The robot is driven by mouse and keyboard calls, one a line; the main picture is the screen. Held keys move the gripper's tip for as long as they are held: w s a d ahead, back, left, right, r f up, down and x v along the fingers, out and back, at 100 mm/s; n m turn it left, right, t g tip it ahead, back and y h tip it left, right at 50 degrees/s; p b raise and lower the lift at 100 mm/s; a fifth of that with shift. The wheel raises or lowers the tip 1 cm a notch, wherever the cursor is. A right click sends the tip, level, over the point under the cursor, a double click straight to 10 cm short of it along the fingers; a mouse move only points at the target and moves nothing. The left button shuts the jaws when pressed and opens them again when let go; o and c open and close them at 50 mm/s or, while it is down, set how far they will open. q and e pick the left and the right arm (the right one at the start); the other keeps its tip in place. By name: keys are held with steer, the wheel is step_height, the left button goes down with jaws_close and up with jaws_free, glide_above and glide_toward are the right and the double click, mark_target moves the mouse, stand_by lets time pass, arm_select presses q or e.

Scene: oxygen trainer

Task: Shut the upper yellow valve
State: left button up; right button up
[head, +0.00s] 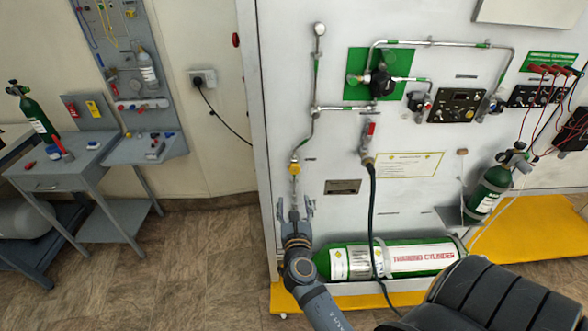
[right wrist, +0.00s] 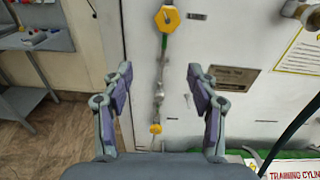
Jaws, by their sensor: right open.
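The upper yellow valve (head: 295,169) is on a thin vertical pipe near the left edge of the white panel. In the right wrist view the upper yellow valve (right wrist: 168,19) is a hexagonal knob near the top, beyond the fingertips. A smaller, lower yellow valve (right wrist: 155,128) shows on the same line, between the fingers in the picture. My right gripper (head: 296,207) is open and empty, just below the upper valve in the head view. Its two fingers (right wrist: 160,80) stand either side of the pipe in the wrist view, with no contact visible. My left gripper is not in view.
A dark hose hangs from a red-handled valve (head: 370,135) right of the gripper. A green training cylinder (head: 345,262) lies at the panel's foot on a yellow base (head: 530,225). A grey side table (head: 60,160) stands at left. The floor between is clear.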

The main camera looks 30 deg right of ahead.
mark_target(295, 171)
steer(key=shift+n+h, duration=0.4)
steer(key=shift+h, duration=0.1)
steer(key=w+d+r, duration=0.1)
steer(key=w, duration=0.1)
steer(key=w+d+r+p, duration=0.1)
steer(key=w+d, duration=0.1)
steer(key=w, duration=0.1)
steer(key=w+d+r+p, duration=0.1)
steer(key=w+d, duration=0.1)
steer(key=shift+w+d+r, duration=0.1)
steer(key=shift+w+d, duration=0.15)
steer(key=shift+w, duration=0.15)
steer(key=shift+w+d, duration=0.3)
steer(key=shift+w, duration=0.2)
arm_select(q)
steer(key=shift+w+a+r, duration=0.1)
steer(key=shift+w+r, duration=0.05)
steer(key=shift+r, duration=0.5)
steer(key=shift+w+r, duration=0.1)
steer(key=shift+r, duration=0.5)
arm_select(e)
steer(key=c, duration=1.2)
steer(key=shift+o, duration=0.2)
